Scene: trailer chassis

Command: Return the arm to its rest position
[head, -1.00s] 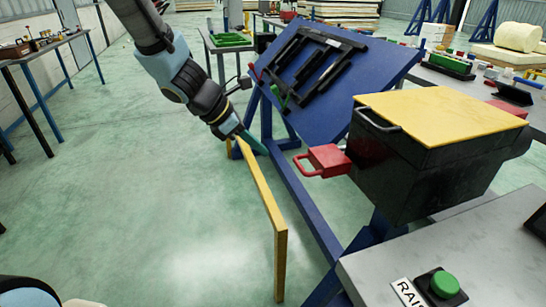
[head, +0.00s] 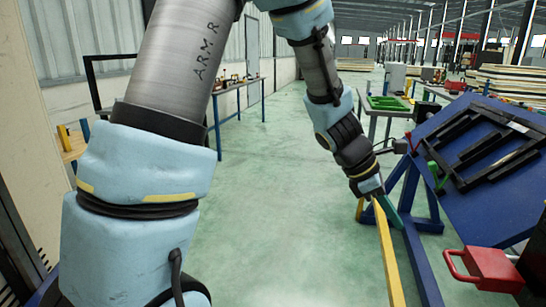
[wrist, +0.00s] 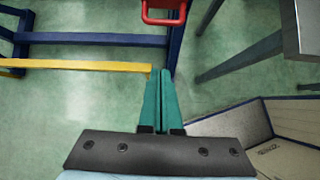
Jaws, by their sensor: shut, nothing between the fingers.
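My arm runs through the head view from the lower left, over the top, and down to the right. My gripper (head: 393,218) is at its end, pointing down beside the yellow bar and the blue stand. In the wrist view the two green fingers of my gripper (wrist: 160,74) lie together with nothing between them. I cannot tell whether they touch the yellow bar (wrist: 85,65), which ends close to the fingertips in that view.
The blue sloped board (head: 500,215) with black frame parts stands at the right. A red handled block (head: 492,268) juts out below it. The yellow bar (head: 388,255) and blue floor beams are near my gripper. Open green floor lies between my arm links.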

